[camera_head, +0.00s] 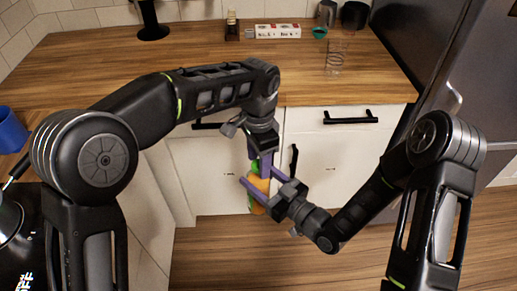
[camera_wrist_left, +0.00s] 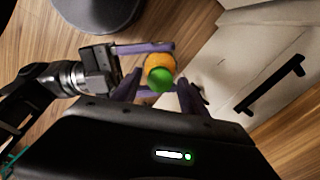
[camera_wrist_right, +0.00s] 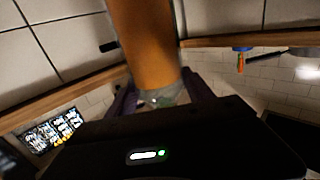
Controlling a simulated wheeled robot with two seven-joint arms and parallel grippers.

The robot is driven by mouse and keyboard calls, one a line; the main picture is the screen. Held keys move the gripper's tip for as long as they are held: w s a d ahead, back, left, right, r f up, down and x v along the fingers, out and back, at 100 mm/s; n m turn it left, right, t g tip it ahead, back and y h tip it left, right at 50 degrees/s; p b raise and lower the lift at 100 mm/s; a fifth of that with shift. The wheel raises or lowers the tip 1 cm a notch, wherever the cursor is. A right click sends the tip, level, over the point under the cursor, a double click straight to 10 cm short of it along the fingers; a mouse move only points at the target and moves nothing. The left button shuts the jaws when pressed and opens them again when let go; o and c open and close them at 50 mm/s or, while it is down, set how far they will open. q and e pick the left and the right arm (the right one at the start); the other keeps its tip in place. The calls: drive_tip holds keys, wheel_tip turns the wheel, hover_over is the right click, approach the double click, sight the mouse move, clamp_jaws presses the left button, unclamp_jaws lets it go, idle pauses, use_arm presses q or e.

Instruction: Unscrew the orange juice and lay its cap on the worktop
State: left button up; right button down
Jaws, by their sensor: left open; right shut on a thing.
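The orange juice (camera_head: 258,184) is a bottle with orange contents, held in the air in front of the white cabinets in the head view. My right gripper (camera_head: 259,179) is shut on its body; the bottle also fills the upper middle of the right wrist view (camera_wrist_right: 145,45). Its green cap (camera_wrist_left: 161,79) faces the left wrist camera. My left gripper (camera_wrist_left: 158,88) is open, with a purple finger on either side of the cap; I cannot tell whether they touch it. In the head view the fingers partly hide the bottle and cap. The wooden worktop (camera_head: 190,65) lies behind.
A blue cup (camera_head: 12,130) is at far left. The worktop's front middle is clear. Cabinet handles (camera_head: 350,117) protrude below it.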

use_arm(q)
drive_tip(key=shift+f, duration=0.55)
clamp_jaws()
drive_tip(key=n, duration=0.4)
drive_tip(key=shift+r, duration=0.1)
drive_tip(key=shift+o, duration=0.6)
unclamp_jaws()
